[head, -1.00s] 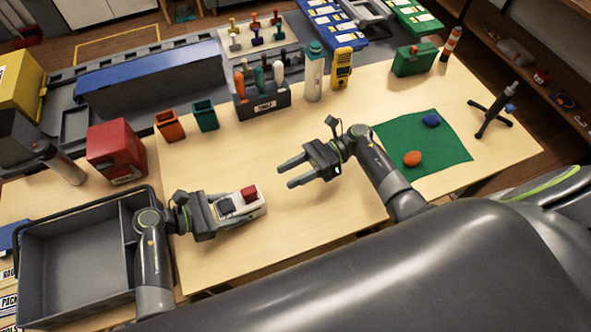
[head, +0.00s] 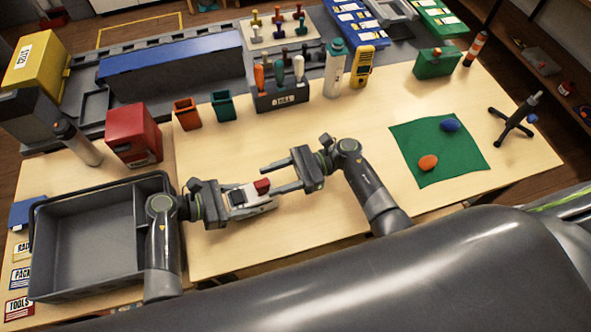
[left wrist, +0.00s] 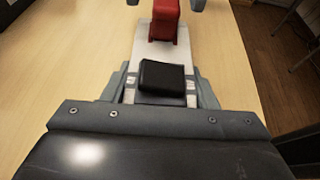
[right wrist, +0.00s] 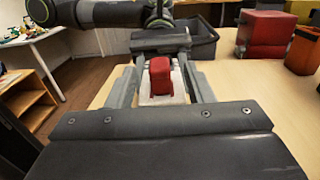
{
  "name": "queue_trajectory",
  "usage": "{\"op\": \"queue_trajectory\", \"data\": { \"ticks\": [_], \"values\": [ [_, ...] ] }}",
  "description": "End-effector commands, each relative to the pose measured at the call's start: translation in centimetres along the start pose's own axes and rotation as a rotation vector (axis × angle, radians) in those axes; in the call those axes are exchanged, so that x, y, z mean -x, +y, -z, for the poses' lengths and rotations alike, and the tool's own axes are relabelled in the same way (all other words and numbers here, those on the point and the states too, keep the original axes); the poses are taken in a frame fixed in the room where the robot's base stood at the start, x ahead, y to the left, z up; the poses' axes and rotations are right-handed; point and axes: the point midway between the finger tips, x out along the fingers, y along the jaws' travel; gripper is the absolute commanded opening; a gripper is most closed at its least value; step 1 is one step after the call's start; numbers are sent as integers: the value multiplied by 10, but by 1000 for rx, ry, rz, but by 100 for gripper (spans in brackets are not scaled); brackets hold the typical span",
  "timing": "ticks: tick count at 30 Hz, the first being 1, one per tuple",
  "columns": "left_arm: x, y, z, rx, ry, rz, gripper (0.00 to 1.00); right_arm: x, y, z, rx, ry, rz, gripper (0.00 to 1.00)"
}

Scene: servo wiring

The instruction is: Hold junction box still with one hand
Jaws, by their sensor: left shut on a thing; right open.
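The junction box is a small white block (head: 238,197) with a red part (head: 262,186) on its right end, lying near the table's front edge. In the left wrist view its white body (left wrist: 207,50) runs forward from between my left fingers, with a black block on it. My left gripper (head: 232,203) is shut on its left end. My right gripper (head: 273,178) is open, its fingers pointing left at the red end. In the right wrist view the red part (right wrist: 161,76) shows between the two open fingers. I cannot tell whether they touch the box.
A grey divided tray (head: 75,262) stands at the left. A red box (head: 131,134), orange bin (head: 187,114), teal bin (head: 222,105) and tool holder (head: 280,98) line the back. A green mat (head: 467,165) with an orange and a blue piece lies right. The table's middle is clear.

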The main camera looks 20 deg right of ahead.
Motion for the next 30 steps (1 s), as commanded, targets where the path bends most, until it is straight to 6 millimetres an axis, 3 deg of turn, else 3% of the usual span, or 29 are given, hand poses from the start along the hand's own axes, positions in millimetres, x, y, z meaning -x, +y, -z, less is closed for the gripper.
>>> {"op": "queue_trajectory", "data": {
  "ticks": [7, 18, 29, 30],
  "values": [
    [0, 0, 0, 0, 0, 0, 23, -30, 0, 0, -1, -1, -1, 47],
    [0, 0, 0, 0, 0, 0, 23, -34, 0, 0, -2, 1, 0, 47],
    [0, 0, 0, 0, 0, 0, 23, -34, 0, 0, -1, 1, 0, 1],
    [0, 0, 0, 0, 0, 0, 23, -34, 0, 0, -1, 1, 0, 19]
  ]
}}
